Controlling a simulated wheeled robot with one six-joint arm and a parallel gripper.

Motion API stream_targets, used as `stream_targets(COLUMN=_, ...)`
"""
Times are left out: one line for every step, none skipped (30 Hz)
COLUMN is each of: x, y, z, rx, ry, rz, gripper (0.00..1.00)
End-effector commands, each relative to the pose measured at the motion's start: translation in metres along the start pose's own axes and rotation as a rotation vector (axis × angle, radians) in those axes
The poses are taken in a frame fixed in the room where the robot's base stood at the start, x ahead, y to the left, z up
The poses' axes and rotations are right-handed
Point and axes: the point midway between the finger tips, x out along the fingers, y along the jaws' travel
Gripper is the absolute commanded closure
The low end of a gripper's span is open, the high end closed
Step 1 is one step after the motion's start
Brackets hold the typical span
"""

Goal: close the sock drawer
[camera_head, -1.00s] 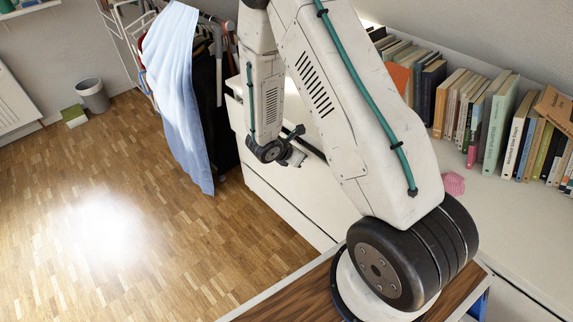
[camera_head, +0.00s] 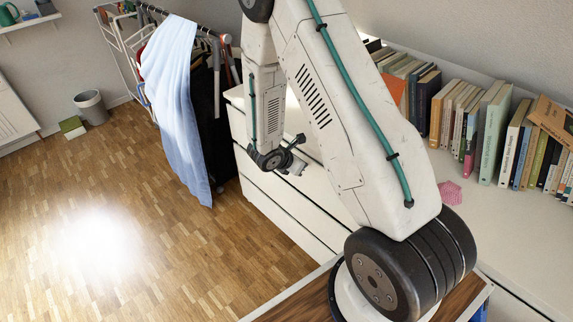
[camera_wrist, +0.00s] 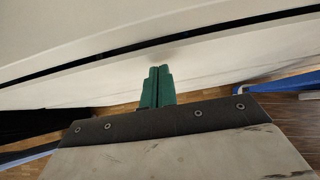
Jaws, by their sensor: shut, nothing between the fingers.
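The sock drawer's white front (camera_wrist: 90,85) shows in the wrist view, below a narrow dark gap. My gripper (camera_wrist: 158,72) has its green fingers shut and empty. Its tips are at the drawer front, close to or touching it; I cannot tell which. In the head view the white dresser (camera_head: 275,190) stands behind my arm. My wrist is in front of its upper part, and my arm hides much of the drawer. No wide drawer opening shows. The inside and any socks are hidden.
Books (camera_head: 465,115) and a pink crumpled cloth (camera_head: 450,192) rest on the dresser top. A clothes rack with a light blue garment (camera_head: 175,90) stands left of the dresser. A bin (camera_head: 91,106) is farther left. The wooden floor (camera_head: 120,190) in front is clear.

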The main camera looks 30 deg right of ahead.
Motion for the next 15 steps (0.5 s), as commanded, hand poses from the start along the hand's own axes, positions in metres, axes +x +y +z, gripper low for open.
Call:
stream_targets(x=-0.008, y=0.001, z=-0.008, rx=-0.006, ry=0.002, rz=0.003, gripper=1.0)
stream_targets(x=-0.013, y=0.001, z=-0.013, rx=-0.008, ry=0.004, rz=0.005, gripper=1.0)
stream_targets(x=-0.019, y=0.001, z=-0.02, rx=-0.009, ry=0.005, rz=0.005, gripper=1.0)
stream_targets(x=-0.026, y=0.002, z=-0.021, rx=-0.008, ry=0.005, rz=0.007, gripper=1.0)
stream_targets(x=-0.035, y=0.003, z=-0.02, rx=-0.006, ry=0.005, rz=0.008, gripper=1.0)
stream_targets(x=-0.045, y=0.002, z=-0.02, rx=-0.007, ry=0.006, rz=0.008, gripper=1.0)
stream_targets(x=-0.053, y=0.002, z=-0.02, rx=-0.007, ry=0.007, rz=0.008, gripper=1.0)
stream_targets(x=-0.06, y=0.002, z=-0.02, rx=-0.007, ry=0.007, rz=0.008, gripper=1.0)
stream_targets(x=-0.069, y=0.002, z=-0.02, rx=-0.006, ry=0.007, rz=0.007, gripper=1.0)
stream_targets(x=-0.075, y=0.001, z=-0.02, rx=-0.007, ry=0.008, rz=0.007, gripper=1.0)
stream_targets(x=-0.081, y=0.001, z=-0.02, rx=-0.007, ry=0.008, rz=0.006, gripper=1.0)
stream_targets(x=-0.088, y=0.001, z=-0.02, rx=-0.007, ry=0.008, rz=0.005, gripper=1.0)
stream_targets(x=-0.094, y=0.001, z=-0.02, rx=-0.008, ry=0.008, rz=0.005, gripper=1.0)
stream_targets(x=-0.098, y=0.0, z=-0.02, rx=-0.007, ry=0.008, rz=0.004, gripper=1.0)
stream_targets(x=-0.103, y=0.0, z=-0.02, rx=-0.007, ry=0.008, rz=0.003, gripper=1.0)
